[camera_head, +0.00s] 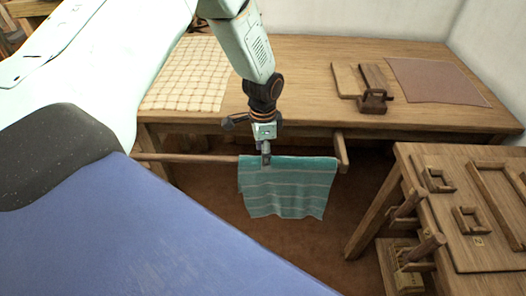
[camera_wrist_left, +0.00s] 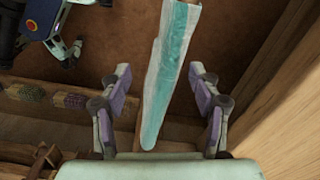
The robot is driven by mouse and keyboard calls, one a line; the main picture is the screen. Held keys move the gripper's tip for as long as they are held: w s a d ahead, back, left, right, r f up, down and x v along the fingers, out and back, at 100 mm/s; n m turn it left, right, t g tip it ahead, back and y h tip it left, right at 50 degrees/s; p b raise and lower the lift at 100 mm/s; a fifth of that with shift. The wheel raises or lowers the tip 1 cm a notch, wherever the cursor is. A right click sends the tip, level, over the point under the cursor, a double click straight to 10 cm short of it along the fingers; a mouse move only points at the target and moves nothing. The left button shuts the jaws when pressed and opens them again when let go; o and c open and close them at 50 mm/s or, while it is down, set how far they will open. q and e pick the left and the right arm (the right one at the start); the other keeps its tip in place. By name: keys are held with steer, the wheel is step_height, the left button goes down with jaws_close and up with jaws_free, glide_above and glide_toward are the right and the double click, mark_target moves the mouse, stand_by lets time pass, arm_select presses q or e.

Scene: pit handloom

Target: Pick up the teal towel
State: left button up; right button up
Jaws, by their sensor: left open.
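The teal towel (camera_head: 288,190) with pale stripes hangs over a wooden rail (camera_head: 190,158) along the front of the large table. In the left wrist view the towel (camera_wrist_left: 172,75) is a narrow teal strip seen from above, between the two fingers. My left gripper (camera_head: 266,158) is at the towel's top edge in the head view. In the left wrist view my left gripper (camera_wrist_left: 160,95) is open, with a finger on each side of the towel and gaps between. My right gripper is not in view.
The large wooden table (camera_head: 310,75) holds a checked cloth (camera_head: 190,75), a brown mat (camera_head: 435,80) and a wooden tool (camera_head: 372,95). A second wooden table (camera_head: 475,240) with wooden frames stands at the right. Brown floor shows below the towel.

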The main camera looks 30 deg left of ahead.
arm_select(q)
steer(key=shift+o, duration=0.9)
